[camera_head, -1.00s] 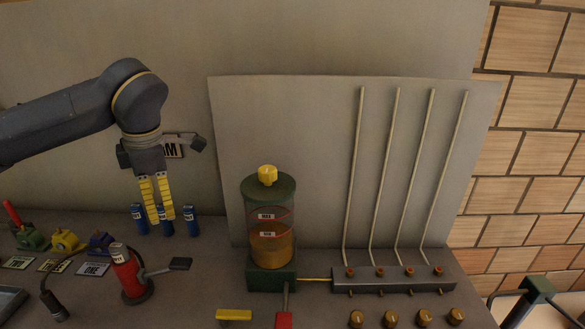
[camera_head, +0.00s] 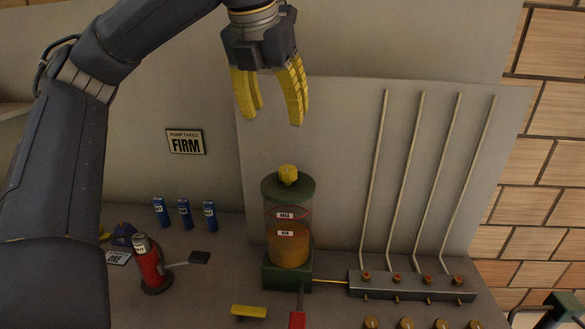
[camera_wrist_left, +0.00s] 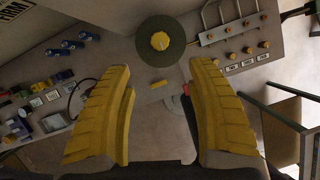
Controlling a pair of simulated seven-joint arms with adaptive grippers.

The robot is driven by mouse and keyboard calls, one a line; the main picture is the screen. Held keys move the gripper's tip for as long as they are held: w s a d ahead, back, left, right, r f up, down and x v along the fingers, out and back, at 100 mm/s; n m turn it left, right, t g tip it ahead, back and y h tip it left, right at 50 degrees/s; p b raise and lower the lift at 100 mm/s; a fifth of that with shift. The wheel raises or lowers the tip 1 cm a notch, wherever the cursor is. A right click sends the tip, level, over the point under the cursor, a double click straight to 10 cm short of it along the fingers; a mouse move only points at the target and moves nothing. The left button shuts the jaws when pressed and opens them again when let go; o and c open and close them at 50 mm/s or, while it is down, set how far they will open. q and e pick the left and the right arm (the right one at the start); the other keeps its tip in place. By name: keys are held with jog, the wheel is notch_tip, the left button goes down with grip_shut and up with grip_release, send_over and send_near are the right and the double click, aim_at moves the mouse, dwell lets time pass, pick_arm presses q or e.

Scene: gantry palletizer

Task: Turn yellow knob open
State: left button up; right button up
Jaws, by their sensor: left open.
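The yellow knob (camera_head: 288,174) sits on top of the green-capped cylinder (camera_head: 289,222), which holds amber fluid and stands on a green base. My left gripper (camera_head: 275,118) is open and empty, with yellow fingers pointing down, above the knob and apart from it. In the left wrist view the knob (camera_wrist_left: 160,41) shows from above at the centre of the round green cap (camera_wrist_left: 147,55), ahead of and between the two spread fingers (camera_wrist_left: 160,75). My right gripper is in neither view.
A manifold (camera_head: 410,287) with several thin upright tubes stands right of the cylinder. A yellow handle (camera_head: 249,311) and a red handle (camera_head: 297,320) are in front. A red pump (camera_head: 150,264) and several blue cans (camera_head: 184,214) stand left. The backboard (camera_head: 335,140) rises behind.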

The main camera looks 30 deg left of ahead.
aim_at(288, 167)
pick_arm(q)
jog(key=x, duration=1.6)
jog(key=shift+s, duration=0.1)
jog(key=shift+c, duration=0.3)
jog(key=c, duration=1.1)
jog(key=shift+c, duration=0.3)
